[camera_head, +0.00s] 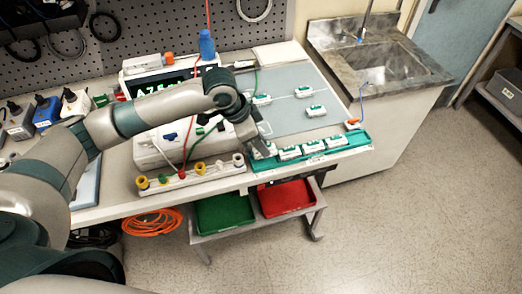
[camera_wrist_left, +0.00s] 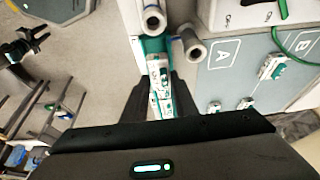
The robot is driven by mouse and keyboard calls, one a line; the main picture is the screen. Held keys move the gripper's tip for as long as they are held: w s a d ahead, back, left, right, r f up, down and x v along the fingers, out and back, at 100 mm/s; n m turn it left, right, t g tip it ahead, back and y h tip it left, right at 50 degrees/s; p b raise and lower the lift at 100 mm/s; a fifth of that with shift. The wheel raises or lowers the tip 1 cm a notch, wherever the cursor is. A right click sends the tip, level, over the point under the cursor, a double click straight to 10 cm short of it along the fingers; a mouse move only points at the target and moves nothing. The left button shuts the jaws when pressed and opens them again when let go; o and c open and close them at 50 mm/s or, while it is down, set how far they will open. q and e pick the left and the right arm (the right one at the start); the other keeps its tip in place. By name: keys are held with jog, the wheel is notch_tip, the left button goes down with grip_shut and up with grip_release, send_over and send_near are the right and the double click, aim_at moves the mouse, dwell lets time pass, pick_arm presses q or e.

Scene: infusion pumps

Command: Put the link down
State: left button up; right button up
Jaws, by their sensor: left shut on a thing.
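Small white-and-green links sit in a row in a long green tray (camera_head: 345,150) along the bench's front edge; one is this link (camera_head: 313,147). My left gripper (camera_head: 263,143) points down over the tray's left end, shut on a white-and-green link (camera_head: 264,151) there. In the left wrist view, my left gripper (camera_wrist_left: 158,98) has a dark finger on each side of the held link (camera_wrist_left: 160,103), and the tray runs away beyond it. I cannot tell whether the held link touches the tray floor. More links lie on the grey mat (camera_head: 335,97), one being this link (camera_head: 316,111). My right gripper is not in view.
A white strip with coloured knobs (camera_head: 190,178) lies just left of the tray. A white box (camera_head: 155,150) and a monitor (camera_head: 165,80) stand behind it. Green (camera_head: 222,213) and red (camera_head: 285,198) bins are below. A sink (camera_head: 385,65) is at right. The mat has free room.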

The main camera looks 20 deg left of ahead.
pick_arm(q)
jog(key=shift+f, duration=0.1)
jog(key=shift+f+p, duration=0.35)
jog(key=shift+f, duration=0.05)
jog(key=shift+f+p, duration=0.45)
jog(key=shift+f, duration=1.05)
jog(key=shift+f, duration=0.1)
jog(key=o, duration=0.8)
